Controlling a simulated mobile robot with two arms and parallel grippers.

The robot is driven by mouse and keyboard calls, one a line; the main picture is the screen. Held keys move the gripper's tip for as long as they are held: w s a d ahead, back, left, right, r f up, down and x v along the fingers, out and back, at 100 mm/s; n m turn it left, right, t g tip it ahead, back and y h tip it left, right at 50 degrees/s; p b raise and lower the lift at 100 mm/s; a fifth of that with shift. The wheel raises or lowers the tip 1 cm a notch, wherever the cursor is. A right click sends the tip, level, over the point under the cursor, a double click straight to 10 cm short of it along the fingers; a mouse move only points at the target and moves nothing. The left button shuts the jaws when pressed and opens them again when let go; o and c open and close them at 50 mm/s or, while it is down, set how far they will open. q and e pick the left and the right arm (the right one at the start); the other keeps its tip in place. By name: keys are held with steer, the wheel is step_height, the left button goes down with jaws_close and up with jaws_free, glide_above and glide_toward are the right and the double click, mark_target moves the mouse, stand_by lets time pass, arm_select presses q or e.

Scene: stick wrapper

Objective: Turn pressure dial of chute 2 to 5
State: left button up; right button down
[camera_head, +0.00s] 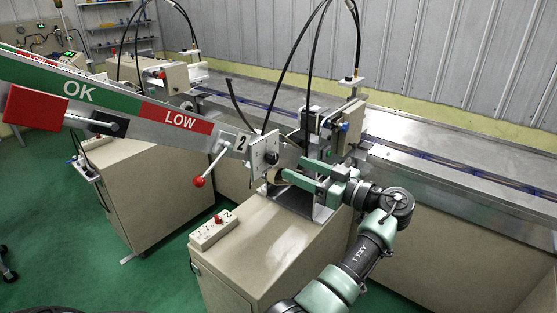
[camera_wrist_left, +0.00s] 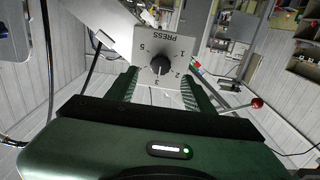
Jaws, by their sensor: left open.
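The pressure dial is a black knob (camera_wrist_left: 160,65) on a pale plate (camera_wrist_left: 172,45) marked PRESS, upside down in the left wrist view. I read 1, 2, 3 and 5 around it; its setting is too small to tell surely. In the head view the plate (camera_head: 265,148) is at the lower end of the chute labelled 2 (camera_head: 241,141). My left gripper (camera_head: 283,177) is open, its green fingers pointing at the plate. In the left wrist view its fingers (camera_wrist_left: 160,76) lie on either side of the knob; contact cannot be told. My right gripper is out of view.
A red-balled lever (camera_head: 199,181) hangs left of the plate. The chute's OK/LOW board (camera_head: 150,112) slopes across the left. A beige cabinet (camera_head: 240,265) with a switch box (camera_head: 213,231) stands below. A metal conveyor table (camera_head: 440,165) runs behind, and black hoses arch above.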

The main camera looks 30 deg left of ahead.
mark_target(275, 160)
arm_select(q)
steer(key=a+p, duration=0.2)
steer(key=a, duration=0.3)
steer(key=shift+w+a+r+p, duration=0.1)
steer(key=shift+w+a+p, duration=0.05)
steer(key=shift+a+p, duration=0.25)
steer(key=shift+a, duration=0.65)
steer(key=shift+f, duration=0.2)
steer(key=shift+w, duration=0.1)
jaws_close()
